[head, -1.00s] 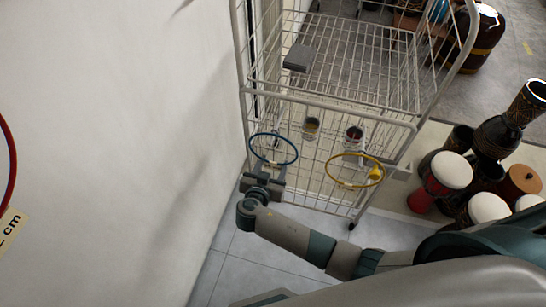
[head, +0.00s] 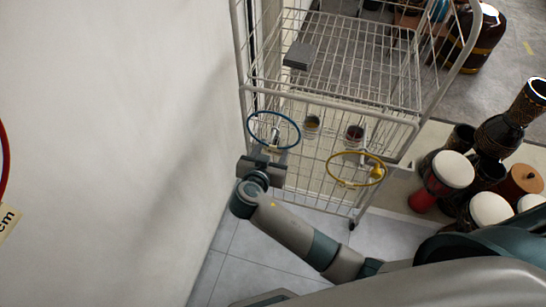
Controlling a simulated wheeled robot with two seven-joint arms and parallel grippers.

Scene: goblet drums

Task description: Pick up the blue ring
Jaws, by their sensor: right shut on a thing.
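The blue ring (head: 297,122) is in front of the wire cage trolley (head: 330,108), left of its middle, and is seen at a slant. My right gripper (head: 270,152) is at the ring's near lower edge and is shut on it. The fingertips are small and partly merge with the ring and the wires behind. A pale hook-like piece shows inside the ring; whether it touches the ring I cannot tell. My left gripper is not in view.
A yellow ring (head: 333,173) hangs on the trolley's front, to the right. Two small cups are behind the mesh. A white wall (head: 120,130) is close on the left, with part of a red ring (head: 3,165) at the edge. Several goblet drums (head: 450,172) stand at right.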

